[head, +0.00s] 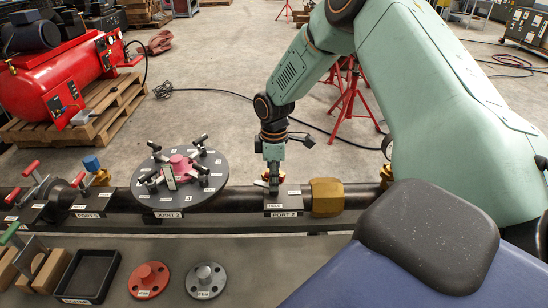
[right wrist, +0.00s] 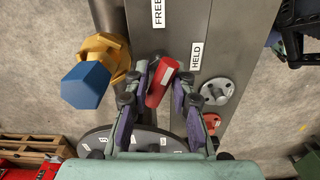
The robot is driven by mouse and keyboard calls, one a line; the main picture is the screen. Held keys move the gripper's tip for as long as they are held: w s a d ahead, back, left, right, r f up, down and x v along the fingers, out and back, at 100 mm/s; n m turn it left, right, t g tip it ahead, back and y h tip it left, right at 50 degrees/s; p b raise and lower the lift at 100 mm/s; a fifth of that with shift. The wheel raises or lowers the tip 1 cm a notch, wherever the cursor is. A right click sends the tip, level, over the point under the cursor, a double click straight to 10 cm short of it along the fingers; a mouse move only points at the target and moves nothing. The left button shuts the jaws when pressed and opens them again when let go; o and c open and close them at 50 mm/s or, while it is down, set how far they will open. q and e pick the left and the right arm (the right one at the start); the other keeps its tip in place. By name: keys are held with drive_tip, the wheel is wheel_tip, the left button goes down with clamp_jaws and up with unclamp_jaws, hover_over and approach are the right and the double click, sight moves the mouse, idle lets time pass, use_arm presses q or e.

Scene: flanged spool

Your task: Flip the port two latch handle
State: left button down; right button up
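The port two latch stands on the dark pipe above the PORT 2 label (head: 284,214) in the head view. There my right gripper (head: 272,182) points down over it and hides most of it. In the right wrist view the red latch handle (right wrist: 161,84) lies tilted between the two fingertips of my right gripper (right wrist: 162,88). The fingers look spread, one on each side of the handle; contact is not clear. A HELD label (right wrist: 196,40) and a FREE label (right wrist: 158,12) are beyond the handle. My left gripper is not in view.
A blue-capped brass valve (right wrist: 88,84) is left of the handle in the right wrist view. The JOINT 2 disc (head: 181,192), red flange (head: 149,281), grey flange (head: 204,279) and black tray (head: 88,276) lie to the left. A brass coupling (head: 326,198) is to the right.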

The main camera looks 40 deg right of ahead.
drive_tip(key=n, duration=0.4)
drive_tip(key=shift+n, duration=0.4)
drive_tip(key=r+m+p, duration=0.1)
drive_tip(key=m+p, duration=0.1)
drive_tip(key=p, duration=0.1)
drive_tip(key=shift+m+p, duration=0.3)
drive_tip(key=shift+m, duration=0.1)
wheel_tip(320, 180, up, 4)
drive_tip(key=p, duration=0.3)
drive_tip(key=shift+p, duration=0.35)
drive_tip(key=shift+r+p, duration=0.95)
drive_tip(key=shift+r, duration=0.1)
